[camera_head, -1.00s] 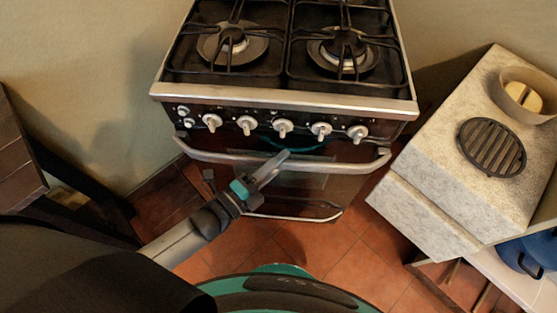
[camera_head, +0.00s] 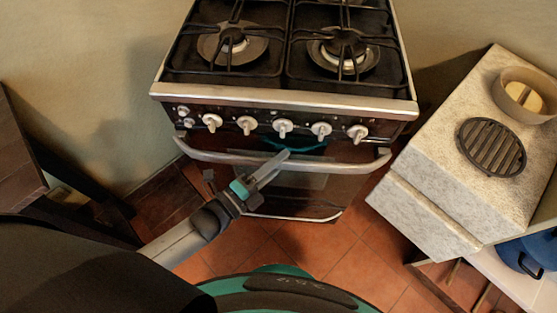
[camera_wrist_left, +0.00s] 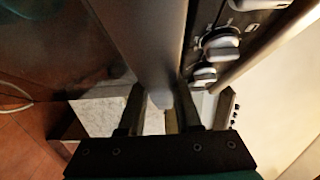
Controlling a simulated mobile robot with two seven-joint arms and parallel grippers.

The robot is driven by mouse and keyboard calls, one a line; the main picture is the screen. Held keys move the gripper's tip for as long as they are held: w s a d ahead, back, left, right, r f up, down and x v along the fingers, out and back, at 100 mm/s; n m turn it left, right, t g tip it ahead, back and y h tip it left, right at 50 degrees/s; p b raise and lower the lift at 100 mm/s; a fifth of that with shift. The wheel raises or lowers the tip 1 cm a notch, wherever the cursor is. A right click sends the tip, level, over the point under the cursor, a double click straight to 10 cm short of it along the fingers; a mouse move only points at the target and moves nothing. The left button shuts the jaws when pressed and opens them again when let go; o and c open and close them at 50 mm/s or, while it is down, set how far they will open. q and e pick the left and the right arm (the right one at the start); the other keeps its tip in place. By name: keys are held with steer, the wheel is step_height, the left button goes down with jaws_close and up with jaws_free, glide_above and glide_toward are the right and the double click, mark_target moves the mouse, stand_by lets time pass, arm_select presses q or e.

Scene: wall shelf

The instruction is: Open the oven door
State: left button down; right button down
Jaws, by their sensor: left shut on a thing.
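The oven door (camera_head: 308,205) is dark with a glass front, under the row of knobs, and looks shut or nearly so. Its silver bar handle (camera_head: 345,168) runs across its top. My left gripper (camera_head: 284,160) reaches in from the left and is shut on the handle near its middle. In the left wrist view the handle (camera_wrist_left: 150,40) runs down between the two fingers of my left gripper (camera_wrist_left: 160,105). The exact finger contact is partly hidden. My right gripper is not in view.
The stove top (camera_head: 290,50) with black grates is above the door, with several knobs (camera_head: 284,126) below its front edge. A pale stone counter (camera_head: 430,150) stands close on the right. Dark wooden furniture (camera_head: 20,150) is at the left. Tiled floor (camera_head: 290,240) shows before the oven.

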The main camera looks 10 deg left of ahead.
arm_select(q)
steer(key=shift+s, duration=0.1)
